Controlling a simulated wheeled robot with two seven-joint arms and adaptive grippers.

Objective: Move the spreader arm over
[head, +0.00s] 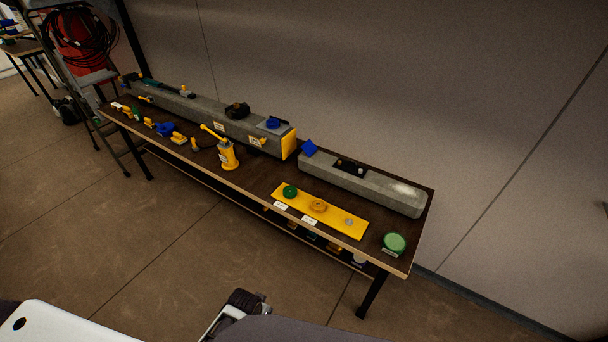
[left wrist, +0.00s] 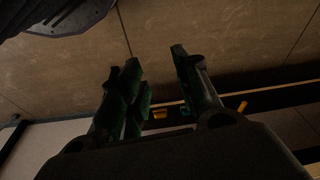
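I cannot tell for certain which part on the bench is the spreader arm. A long grey beam (head: 205,110) with a yellow end cap (head: 289,144) lies along the back of the bench. A shorter grey beam (head: 372,186) lies to its right with a black fitting (head: 350,167) on top. A blue piece (head: 309,148) sits between them. My left gripper (left wrist: 155,60) shows two dark fingers spread apart in the left wrist view, with nothing between them. My right gripper is not recognisable in either view.
A yellow hand pump (head: 228,154) with a raised lever stands mid-bench. A yellow strip (head: 340,222) with round discs lies near the front edge, a green disc (head: 394,243) at the right corner. Small parts line the left front. Floor before the bench (head: 150,240) is clear.

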